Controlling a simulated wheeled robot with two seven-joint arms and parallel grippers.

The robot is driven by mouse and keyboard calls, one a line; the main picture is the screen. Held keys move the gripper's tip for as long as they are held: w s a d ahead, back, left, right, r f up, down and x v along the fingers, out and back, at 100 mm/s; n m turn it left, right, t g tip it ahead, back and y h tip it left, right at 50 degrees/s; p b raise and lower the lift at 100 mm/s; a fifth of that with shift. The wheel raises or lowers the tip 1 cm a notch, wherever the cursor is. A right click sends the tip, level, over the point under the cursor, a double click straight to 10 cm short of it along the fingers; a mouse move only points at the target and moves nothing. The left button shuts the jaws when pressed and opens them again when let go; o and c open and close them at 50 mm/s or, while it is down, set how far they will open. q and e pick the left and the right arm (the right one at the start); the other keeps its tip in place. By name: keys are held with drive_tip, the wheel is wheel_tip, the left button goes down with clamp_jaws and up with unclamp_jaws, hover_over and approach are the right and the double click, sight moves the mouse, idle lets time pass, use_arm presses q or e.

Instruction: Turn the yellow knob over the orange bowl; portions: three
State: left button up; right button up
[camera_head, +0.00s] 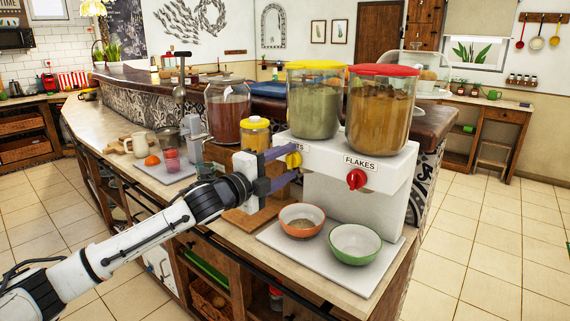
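The yellow knob (293,160) is on the front of a white dispenser (350,165), below the yellow-lidded jar (316,100) of greenish contents. The orange bowl (302,220) stands below it on a pale board, with some brownish food in its bottom. My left gripper (294,163) reaches in from the left at the knob. Its two purple fingers are apart, one above and one below the knob; I see no clear contact with it. The fingers partly hide the label beside the knob. My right gripper is not in view.
A red knob (356,179) labelled FLAKES sits to the right, under a red-lidded jar (379,108). A green bowl (355,244) stands right of the orange one on the board (345,278). A yellow-lidded small jar (256,134) and a large glass jar (228,110) stand behind my arm.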

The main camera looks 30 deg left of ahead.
use_arm(q)
drive_tip(key=shift+s, duration=0.15)
drive_tip(key=shift+s+a, duration=0.1)
drive_tip(key=shift+s, duration=0.2)
drive_tip(key=s+b, duration=0.3)
drive_tip(key=s, duration=0.6)
drive_tip(key=shift+s+a, duration=0.2)
drive_tip(key=shift+a, duration=0.1)
idle(0.5)
